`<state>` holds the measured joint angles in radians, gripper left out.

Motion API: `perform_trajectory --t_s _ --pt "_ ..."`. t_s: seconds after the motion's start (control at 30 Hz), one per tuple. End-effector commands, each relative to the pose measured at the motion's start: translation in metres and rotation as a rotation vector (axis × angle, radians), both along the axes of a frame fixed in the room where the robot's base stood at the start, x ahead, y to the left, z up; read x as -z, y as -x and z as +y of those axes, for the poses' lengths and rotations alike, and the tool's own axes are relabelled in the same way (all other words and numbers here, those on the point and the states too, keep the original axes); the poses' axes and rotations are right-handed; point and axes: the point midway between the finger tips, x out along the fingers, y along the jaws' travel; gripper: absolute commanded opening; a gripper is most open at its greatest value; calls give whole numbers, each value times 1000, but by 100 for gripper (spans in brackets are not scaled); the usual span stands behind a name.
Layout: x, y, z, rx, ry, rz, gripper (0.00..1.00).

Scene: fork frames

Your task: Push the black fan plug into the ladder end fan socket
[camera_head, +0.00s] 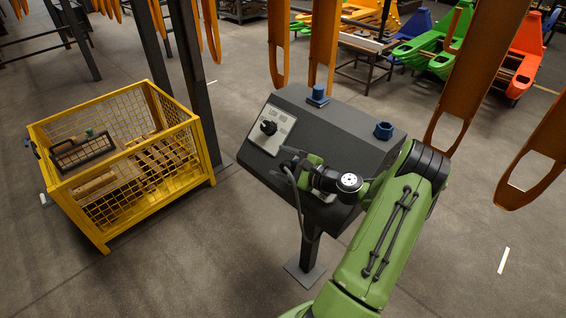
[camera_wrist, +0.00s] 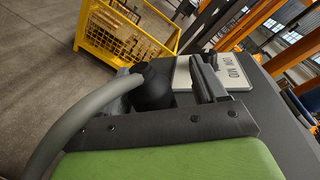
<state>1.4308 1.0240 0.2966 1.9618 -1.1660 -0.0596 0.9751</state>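The black plug (camera_wrist: 152,88) sits at my gripper in the wrist view, with a thick grey cable (camera_wrist: 75,120) curving from it to the lower left. One dark finger stands right of the plug; the other is hidden. A narrow gap shows between plug and visible finger, so I cannot tell whether they touch. In the head view my gripper (camera_head: 300,166) is over the front left edge of a dark sloped console (camera_head: 345,150), and the cable (camera_head: 299,205) hangs below it. Two blue fittings, one at the back (camera_head: 317,96) and one at the right (camera_head: 383,130), stand on the console. Neither is visibly labelled.
A light panel (camera_head: 283,124) with a black round knob (camera_head: 268,128) is on the console's left; its lettering shows in the wrist view (camera_wrist: 238,70). A yellow mesh crate (camera_head: 105,232) stands at left. Orange hanging parts (camera_head: 478,70) are behind my arm.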

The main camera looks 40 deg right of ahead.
Motion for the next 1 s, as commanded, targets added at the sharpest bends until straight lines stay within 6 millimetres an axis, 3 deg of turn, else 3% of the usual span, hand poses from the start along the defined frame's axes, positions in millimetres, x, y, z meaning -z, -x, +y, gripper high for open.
perform_trajectory --t_s 0.27,0.37,0.8,1.0 --pt "0 1 0 1 0 1 73" --pt "-1 9 -3 3 1 2 73" --pt "-18 123 -22 6 1 1 73" --pt "-21 151 -26 1 0 -1 73"
